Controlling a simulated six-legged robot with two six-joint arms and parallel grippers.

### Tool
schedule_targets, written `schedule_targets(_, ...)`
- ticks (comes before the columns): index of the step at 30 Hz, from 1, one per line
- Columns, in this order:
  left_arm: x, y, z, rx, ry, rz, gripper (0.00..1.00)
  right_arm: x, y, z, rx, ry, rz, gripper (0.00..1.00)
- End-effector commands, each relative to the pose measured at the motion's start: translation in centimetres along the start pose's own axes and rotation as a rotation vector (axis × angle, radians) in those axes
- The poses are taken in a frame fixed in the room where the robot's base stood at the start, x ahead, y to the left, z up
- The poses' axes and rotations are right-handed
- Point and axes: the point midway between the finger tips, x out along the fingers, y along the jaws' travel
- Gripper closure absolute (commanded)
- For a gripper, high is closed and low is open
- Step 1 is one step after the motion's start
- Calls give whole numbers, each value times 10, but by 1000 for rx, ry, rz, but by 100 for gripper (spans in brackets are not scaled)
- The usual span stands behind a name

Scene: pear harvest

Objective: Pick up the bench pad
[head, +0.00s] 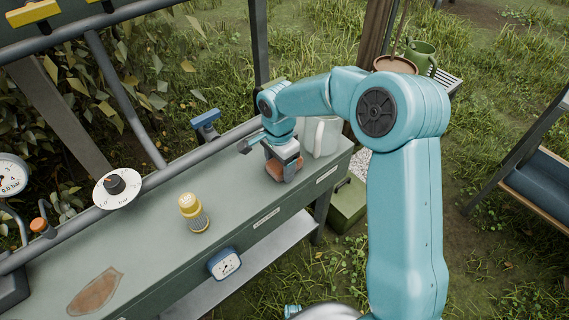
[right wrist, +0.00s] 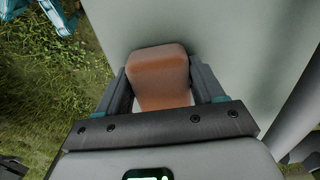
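The bench pad appears to be the small reddish-brown block (head: 274,168) on the green bench top. In the right wrist view the pad (right wrist: 158,68) lies between my right gripper's two fingers. My right gripper (head: 283,166) points down over the pad, near the right end of the bench. Its fingers (right wrist: 160,88) stand apart on both sides of the pad, with light strips of bench showing beside its nearer part. The fingertips lie very close to its sides; firm contact cannot be made out. The pad rests on the bench. My left gripper is not in view.
A pale jug (head: 321,136) stands right beside the gripper. A yellow-capped bottle (head: 193,211), a brown patch (head: 96,292) and a white dial (head: 117,188) are further left. A grey rail (head: 220,142) runs along the bench's back edge. The bench between bottle and gripper is clear.

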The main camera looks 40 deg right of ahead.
Motion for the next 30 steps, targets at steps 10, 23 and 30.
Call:
schedule_targets(10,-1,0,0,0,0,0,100,-8,0,0,0,0,-1,61)
schedule_targets(23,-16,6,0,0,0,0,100,-113,-1,0,-1,1,-7,61)
schedule_targets(30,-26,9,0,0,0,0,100,-174,-1,0,0,0,-3,61)
